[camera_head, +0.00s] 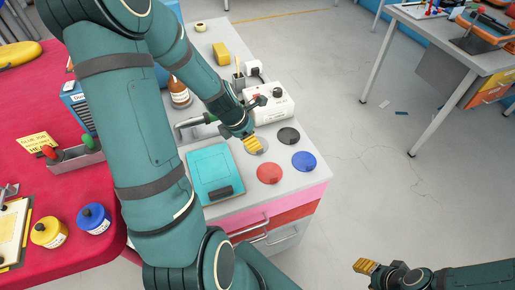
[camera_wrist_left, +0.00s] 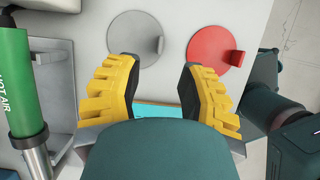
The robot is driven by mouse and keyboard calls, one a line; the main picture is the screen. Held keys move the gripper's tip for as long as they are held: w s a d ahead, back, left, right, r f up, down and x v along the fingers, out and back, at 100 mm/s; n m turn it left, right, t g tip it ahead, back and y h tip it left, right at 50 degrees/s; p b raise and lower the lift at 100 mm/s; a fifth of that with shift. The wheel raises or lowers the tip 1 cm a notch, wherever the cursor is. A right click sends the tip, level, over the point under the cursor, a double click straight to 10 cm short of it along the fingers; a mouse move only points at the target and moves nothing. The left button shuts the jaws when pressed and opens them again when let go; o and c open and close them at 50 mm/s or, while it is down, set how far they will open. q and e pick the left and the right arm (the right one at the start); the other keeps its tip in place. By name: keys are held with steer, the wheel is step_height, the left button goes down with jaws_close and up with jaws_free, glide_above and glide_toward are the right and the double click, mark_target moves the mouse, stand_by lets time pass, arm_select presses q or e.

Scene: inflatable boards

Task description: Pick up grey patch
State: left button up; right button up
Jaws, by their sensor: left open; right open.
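The grey patch (camera_head: 264,148) is a flat round disc with a small upright tab, lying on the light cabinet top. It is partly hidden by my left gripper (camera_head: 251,144) in the head view. In the left wrist view the grey patch (camera_wrist_left: 133,33) lies just beyond the fingertips of my left gripper (camera_wrist_left: 160,78), nearer the left finger. The left gripper is open and empty, with its yellow fingers wide apart. My right gripper (camera_head: 366,267) is open and empty over the floor at the lower right.
A red patch (camera_head: 270,174), a blue patch (camera_head: 304,161) and a black patch (camera_head: 289,136) lie close by. A white device (camera_head: 272,104) stands behind. A green hot-air tool (camera_wrist_left: 20,85) is at the left in the wrist view.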

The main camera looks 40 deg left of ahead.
arm_select(q)
steer(key=shift+x, duration=1.15)
steer(key=b+x, duration=0.2)
steer(key=x, duration=0.3)
steer(key=shift+d+r, duration=0.1)
jaws_close()
